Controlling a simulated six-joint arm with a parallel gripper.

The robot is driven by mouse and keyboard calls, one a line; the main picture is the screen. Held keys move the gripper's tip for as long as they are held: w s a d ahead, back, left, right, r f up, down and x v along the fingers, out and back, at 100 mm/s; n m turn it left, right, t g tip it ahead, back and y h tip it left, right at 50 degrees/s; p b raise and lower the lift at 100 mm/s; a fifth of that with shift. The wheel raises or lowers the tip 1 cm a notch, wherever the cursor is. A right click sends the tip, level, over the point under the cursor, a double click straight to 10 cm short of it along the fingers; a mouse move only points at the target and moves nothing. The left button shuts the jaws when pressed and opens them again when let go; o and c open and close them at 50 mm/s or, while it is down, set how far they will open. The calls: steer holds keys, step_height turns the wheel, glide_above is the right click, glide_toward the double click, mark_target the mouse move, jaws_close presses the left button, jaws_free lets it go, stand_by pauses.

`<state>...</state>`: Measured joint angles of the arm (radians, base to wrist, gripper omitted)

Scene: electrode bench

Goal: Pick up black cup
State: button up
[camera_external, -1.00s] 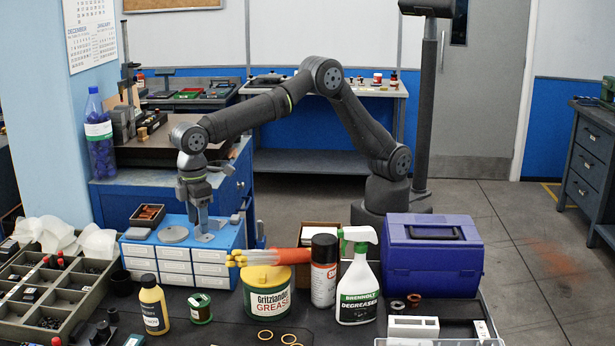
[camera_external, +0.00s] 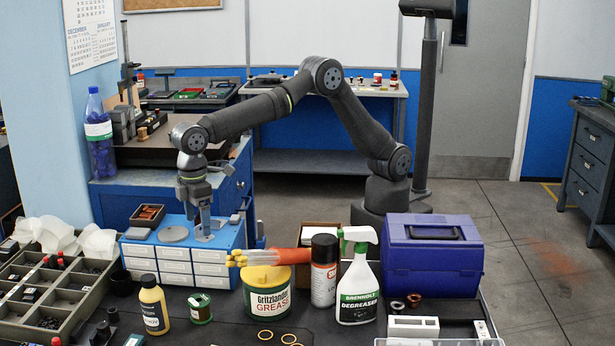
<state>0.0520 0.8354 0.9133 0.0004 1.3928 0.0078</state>
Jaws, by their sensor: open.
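A small black cup-like cylinder (camera_external: 121,283) stands on the dark bench at the left, between the compartment tray and the yellow bottle. It is the likeliest black cup, but its details are too small to tell. My gripper (camera_external: 204,235) points down over the top of the blue drawer cabinet (camera_external: 222,240), to the right of and behind the cup, well apart from it. The jaws are open. A small grey piece (camera_external: 204,238) lies right at the fingertips on the cabinet top; I cannot tell whether they touch it.
A compartment tray (camera_external: 78,268) stands left of the cup. A yellow bottle (camera_external: 154,305), a green spool (camera_external: 200,308), a grease tin (camera_external: 268,292), a spray can (camera_external: 323,270), a degreaser bottle (camera_external: 358,285) and a blue toolbox (camera_external: 432,262) crowd the bench.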

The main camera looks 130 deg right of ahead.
steer(key=shift+r, duration=0.1)
step_height(320, 180, up, 5)
steer(key=s+a+r+n, duration=0.2)
steer(key=s+a+n, duration=0.9)
steer(key=s+a, duration=0.15)
steer(key=s+a+f+n, duration=0.1)
steer(key=s+a+n, duration=0.3)
steer(key=s+n, duration=0.55)
steer(key=s+a+f+n, duration=0.1)
steer(key=s+a+n, duration=0.45)
steer(key=s, duration=0.75)
steer(key=shift+n, duration=0.8)
steer(key=f, duration=0.7)
steer(key=d+f, duration=0.1)
steer(key=f, duration=1.3)
steer(key=shift+s+d+f, duration=0.2)
steer(key=shift+s+f, duration=0.05)
steer(key=shift+s, duration=0.15)
steer(key=shift+a+f, duration=0.15)
steer(key=shift+f, duration=2.9)
